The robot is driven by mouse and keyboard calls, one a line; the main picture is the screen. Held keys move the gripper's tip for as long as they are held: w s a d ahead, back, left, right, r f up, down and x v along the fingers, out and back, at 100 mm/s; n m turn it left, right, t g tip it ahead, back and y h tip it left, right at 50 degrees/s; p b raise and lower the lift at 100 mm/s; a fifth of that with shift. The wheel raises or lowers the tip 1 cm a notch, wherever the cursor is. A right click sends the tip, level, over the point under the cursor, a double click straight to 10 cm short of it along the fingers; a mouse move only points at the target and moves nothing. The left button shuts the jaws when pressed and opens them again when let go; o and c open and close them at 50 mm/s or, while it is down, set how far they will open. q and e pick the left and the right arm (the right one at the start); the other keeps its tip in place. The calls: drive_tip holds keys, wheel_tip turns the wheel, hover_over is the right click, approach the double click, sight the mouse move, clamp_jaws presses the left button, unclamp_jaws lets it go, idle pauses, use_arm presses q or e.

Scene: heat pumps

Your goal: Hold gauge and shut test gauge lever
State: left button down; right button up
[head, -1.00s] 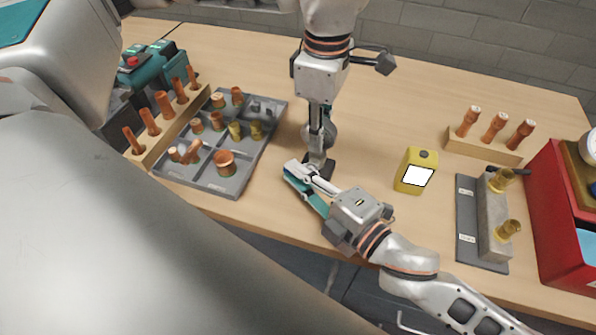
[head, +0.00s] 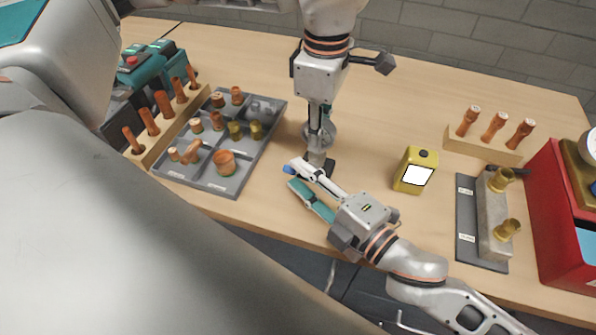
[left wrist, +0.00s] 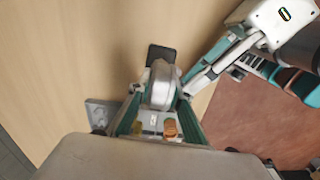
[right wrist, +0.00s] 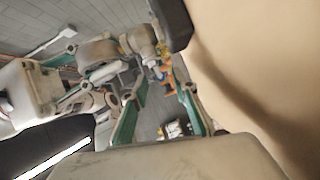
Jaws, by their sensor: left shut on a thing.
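The grey, round-bodied gauge (head: 324,132) stands on a small black base (head: 326,168) near the table's front edge. My left gripper (head: 318,146) comes down from above and is shut on the gauge. The left wrist view shows the gauge's pale body (left wrist: 160,88) between the fingers. My right gripper (head: 291,178) is open beside the base, its fingers apart and the white one nearer the gauge. A small blue piece (head: 289,170) shows at that finger's tip; I cannot tell whether it is the lever. In the right wrist view no object sits clearly between the fingers.
A grey compartment tray (head: 222,190) with copper and brass fittings lies left. A yellow box-shaped device (head: 415,170) stands right of the gauge. Farther right are a fixture (head: 489,225) with brass fittings, a wooden rack (head: 482,148) and a red case (head: 560,215). Bare table lies behind the gauge.

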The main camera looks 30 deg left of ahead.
drive_tip(key=v, duration=1)
drive_tip(key=shift+s+d+r, duration=0.1)
drive_tip(key=shift+d, duration=0.2)
use_arm(q)
drive_tip(key=c, duration=1.8)
unclamp_jaws()
drive_tip(key=shift+o, duration=0.2)
wheel_tip(320, 180, up, 12)
